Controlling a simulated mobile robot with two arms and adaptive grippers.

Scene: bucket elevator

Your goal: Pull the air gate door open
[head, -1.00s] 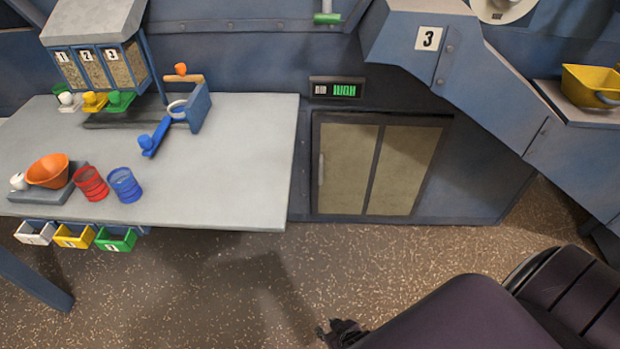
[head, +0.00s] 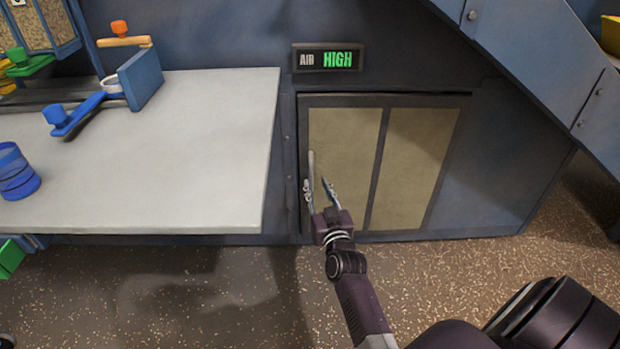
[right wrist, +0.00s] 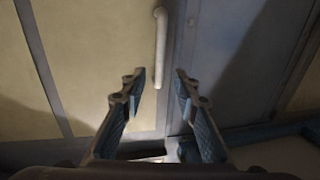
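The air gate door (head: 343,135) is a dark-framed double panel with beige faces, low in the blue wall, and it looks shut. Its pale upright bar handle (head: 311,170) is on the left edge. In the right wrist view the handle (right wrist: 160,35) hangs down from the top, just beyond the gap between my fingertips. My right gripper (head: 316,184) is at the handle's lower part, fingers spread; it also shows in the right wrist view (right wrist: 158,82), open with nothing between the pads. Whether a finger touches the handle I cannot tell. My left gripper is not in view.
A sign (head: 328,58) above the door reads AIR HIGH. A grey table (head: 200,150) stands close at the door's left, with a blue cup (head: 16,172) and a blue lever (head: 78,112) on it. A sloping blue chute (head: 540,60) is at the right. The speckled floor before the door is clear.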

